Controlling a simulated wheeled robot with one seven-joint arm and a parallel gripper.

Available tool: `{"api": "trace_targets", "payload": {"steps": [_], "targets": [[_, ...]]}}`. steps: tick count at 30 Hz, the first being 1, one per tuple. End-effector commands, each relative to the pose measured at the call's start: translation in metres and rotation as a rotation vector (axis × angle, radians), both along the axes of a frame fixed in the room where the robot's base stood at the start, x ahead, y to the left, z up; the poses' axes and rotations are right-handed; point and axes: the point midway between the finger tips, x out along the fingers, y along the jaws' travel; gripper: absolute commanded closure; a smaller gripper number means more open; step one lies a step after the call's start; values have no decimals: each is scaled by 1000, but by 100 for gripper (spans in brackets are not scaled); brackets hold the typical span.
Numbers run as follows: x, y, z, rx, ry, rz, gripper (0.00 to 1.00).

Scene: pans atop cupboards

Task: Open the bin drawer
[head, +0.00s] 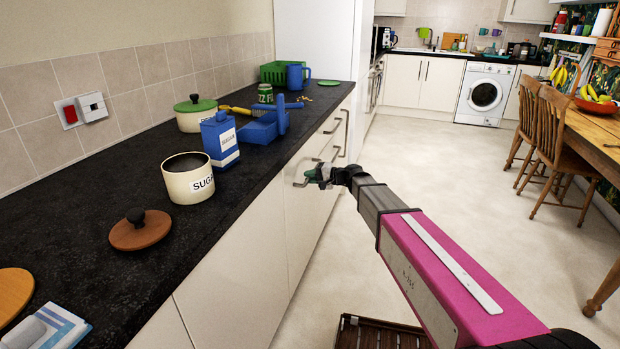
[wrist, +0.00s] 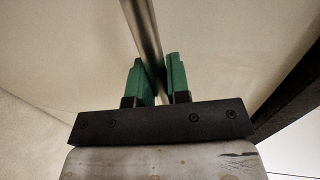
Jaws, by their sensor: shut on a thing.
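My gripper (head: 311,175) is at the front of the white cupboards, below the edge of the dark counter. In the wrist view its two green fingers (wrist: 160,82) stand on either side of a metal bar handle (wrist: 143,28) and are shut on it. The handle also shows in the head view (head: 300,170), partly hidden by my gripper. It is fixed to a cream front (head: 285,212). I cannot tell from these frames whether this front stands out from its neighbours.
The dark counter (head: 75,232) holds a sugar pot (head: 188,182), a wooden lid (head: 139,230), a blue carton (head: 220,140) and other kitchen things. A slatted brown crate (head: 375,333) lies on the floor. Chairs and a table (head: 600,125) stand right. The middle floor is clear.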

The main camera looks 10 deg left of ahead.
Motion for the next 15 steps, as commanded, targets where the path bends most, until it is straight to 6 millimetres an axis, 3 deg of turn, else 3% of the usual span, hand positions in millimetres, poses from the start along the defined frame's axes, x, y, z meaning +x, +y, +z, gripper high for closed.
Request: {"api": "trace_targets", "payload": {"steps": [8,15], "targets": [[-4,-35,0,-1,0,-2,100],[-9,-96,0,-1,1,-5,100]]}}
